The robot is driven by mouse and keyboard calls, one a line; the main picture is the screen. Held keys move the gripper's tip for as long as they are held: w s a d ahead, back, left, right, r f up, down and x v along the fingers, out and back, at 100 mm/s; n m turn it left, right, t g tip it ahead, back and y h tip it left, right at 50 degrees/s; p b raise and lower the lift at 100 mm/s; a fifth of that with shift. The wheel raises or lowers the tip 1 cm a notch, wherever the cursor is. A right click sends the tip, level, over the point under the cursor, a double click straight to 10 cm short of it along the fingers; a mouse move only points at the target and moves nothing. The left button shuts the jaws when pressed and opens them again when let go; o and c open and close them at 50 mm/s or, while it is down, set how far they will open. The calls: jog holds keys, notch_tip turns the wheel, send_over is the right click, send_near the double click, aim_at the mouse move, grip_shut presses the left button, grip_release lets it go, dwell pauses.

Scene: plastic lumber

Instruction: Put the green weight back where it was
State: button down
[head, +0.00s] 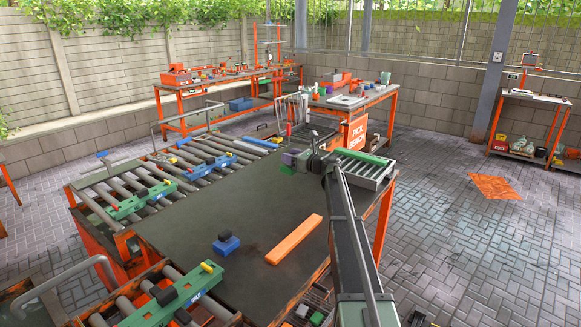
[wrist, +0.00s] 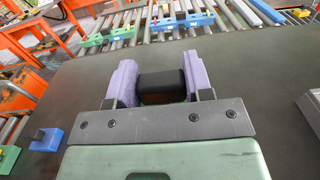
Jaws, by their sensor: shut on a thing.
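My gripper (head: 298,160) is above the far right part of the dark table, near the grey roller tray. Its purple fingers (wrist: 153,82) are closed on a black block-shaped knob (wrist: 162,87) in the wrist view. In the head view a small green body, the green weight (head: 287,169), shows just under the fingers. The wrist view hides that green body. I cannot tell whether the weight touches the table. A blue weight with a black knob (head: 227,243) stands on the table, and it also shows in the wrist view (wrist: 47,139).
An orange bar (head: 294,240) lies on the table (head: 185,225). Green carriers (head: 142,201) and blue ones (head: 210,165) sit on the roller conveyor at the left. Another green carrier (head: 175,300) is in front. A roller tray with a green bar (head: 362,158) stands at the right.

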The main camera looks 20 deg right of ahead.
notch_tip(320, 180, down, 14)
jog(key=b, duration=1.2)
jog(key=shift+f, duration=0.25)
jog(key=shift+r, duration=0.25)
jog(key=shift+f, duration=0.15)
jog(key=c, duration=0.9)
grip_release()
jog(key=o, duration=0.4)
jog(key=v, duration=1.2)
